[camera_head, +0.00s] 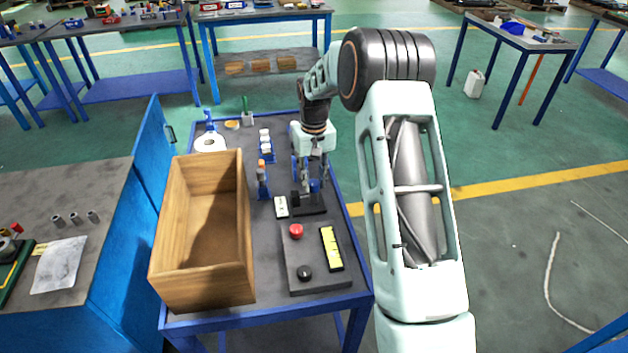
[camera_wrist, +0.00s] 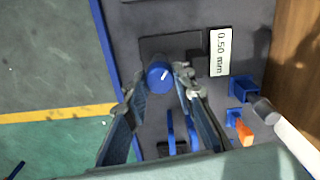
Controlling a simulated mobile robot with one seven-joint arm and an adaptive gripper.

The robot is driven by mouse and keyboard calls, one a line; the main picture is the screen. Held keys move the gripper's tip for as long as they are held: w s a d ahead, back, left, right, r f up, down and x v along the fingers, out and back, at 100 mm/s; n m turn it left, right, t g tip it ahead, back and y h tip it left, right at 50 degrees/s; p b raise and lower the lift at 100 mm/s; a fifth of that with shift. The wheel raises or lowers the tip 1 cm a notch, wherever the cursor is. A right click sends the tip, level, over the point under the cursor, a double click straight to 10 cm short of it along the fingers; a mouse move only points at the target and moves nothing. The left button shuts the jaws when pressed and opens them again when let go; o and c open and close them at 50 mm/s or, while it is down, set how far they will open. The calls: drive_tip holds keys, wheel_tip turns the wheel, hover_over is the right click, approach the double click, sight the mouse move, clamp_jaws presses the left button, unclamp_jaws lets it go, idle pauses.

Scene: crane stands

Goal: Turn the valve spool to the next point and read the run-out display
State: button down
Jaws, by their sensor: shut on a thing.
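The valve spool shows as a round blue end (camera_wrist: 158,76) with a white mark in the wrist view, over a dark base (camera_wrist: 170,45). In the head view the spool (camera_head: 314,186) sits on the black stand (camera_head: 310,209). My gripper (camera_wrist: 153,90) is shut on the spool, one finger on each side; in the head view my gripper (camera_head: 310,174) reaches down over it. The white run-out display (camera_wrist: 221,52) beside the base reads 0.50 mm. It also shows in the head view (camera_head: 281,207), too small to read there.
A large wooden box (camera_head: 174,230) stands left on the bench. A dark panel with a red button (camera_head: 296,231), a black knob (camera_head: 304,273) and a yellow strip (camera_head: 331,248) lies in front. A blue holder with an orange-tipped tool (camera_head: 262,180) stands left of the stand.

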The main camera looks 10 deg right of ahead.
sight(314, 182)
drive_tip(key=n, duration=0.3)
drive_tip(key=shift+n, duration=2.1)
drive_tip(key=c, duration=1.6)
unclamp_jaws()
wheel_tip(314, 182, up, 12)
drive_tip(key=shift+r, duration=0.1)
